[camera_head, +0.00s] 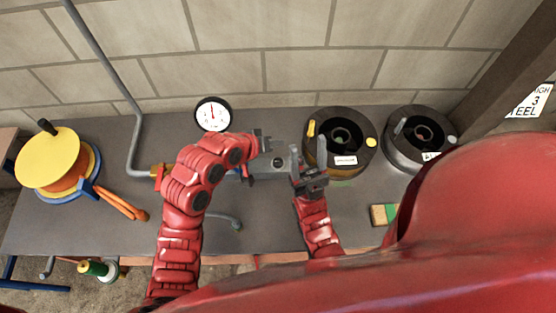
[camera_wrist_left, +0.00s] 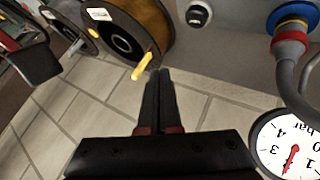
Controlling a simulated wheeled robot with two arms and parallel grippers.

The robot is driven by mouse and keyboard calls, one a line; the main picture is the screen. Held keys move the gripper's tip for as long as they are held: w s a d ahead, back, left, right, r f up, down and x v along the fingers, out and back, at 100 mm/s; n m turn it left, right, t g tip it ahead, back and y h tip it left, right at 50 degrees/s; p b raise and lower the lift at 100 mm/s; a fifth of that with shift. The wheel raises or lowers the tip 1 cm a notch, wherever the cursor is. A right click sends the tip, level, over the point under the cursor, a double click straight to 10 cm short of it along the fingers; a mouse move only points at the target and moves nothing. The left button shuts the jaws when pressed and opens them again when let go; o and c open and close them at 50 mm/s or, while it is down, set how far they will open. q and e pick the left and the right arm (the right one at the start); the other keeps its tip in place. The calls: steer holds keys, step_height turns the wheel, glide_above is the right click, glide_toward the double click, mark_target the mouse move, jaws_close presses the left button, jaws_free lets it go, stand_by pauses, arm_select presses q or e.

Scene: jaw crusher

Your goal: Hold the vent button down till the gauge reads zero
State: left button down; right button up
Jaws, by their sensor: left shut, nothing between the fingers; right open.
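A grey valve block (camera_head: 266,169) stands on the bench, with a black button (camera_head: 278,162) that also shows, pale-ringed, in the left wrist view (camera_wrist_left: 198,14). The round white gauge (camera_head: 212,113) is behind it to the left. Its red needle points up in the head view; the gauge in the left wrist view (camera_wrist_left: 287,147) is upside down, cut off, with the needle near 2. My left gripper (camera_head: 264,140) is shut and empty, close behind the block, its fingertips (camera_wrist_left: 159,75) apart from the button. My right gripper (camera_head: 312,172) is open just right of the block.
Two dark reels (camera_head: 340,143) (camera_head: 419,139) stand right of the block. A yellow reel (camera_head: 50,158) is at the left. A grey pipe (camera_head: 134,130) runs up the wall. A small wood and green block (camera_head: 384,214) lies near the front edge.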

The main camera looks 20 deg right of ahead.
arm_select(q)
steer(key=shift+f+b, duration=2.15)
steer(key=shift+f, duration=1.85)
steer(key=shift+f+b, duration=0.35)
steer(key=shift+f, duration=0.05)
steer(key=shift+f+b, duration=0.4)
steer(key=shift+f, duration=0.2)
steer(key=shift+r, duration=0.15)
stand_by(2.1)
steer(key=shift+r+p, duration=0.5)
steer(key=shift+r, duration=0.35)
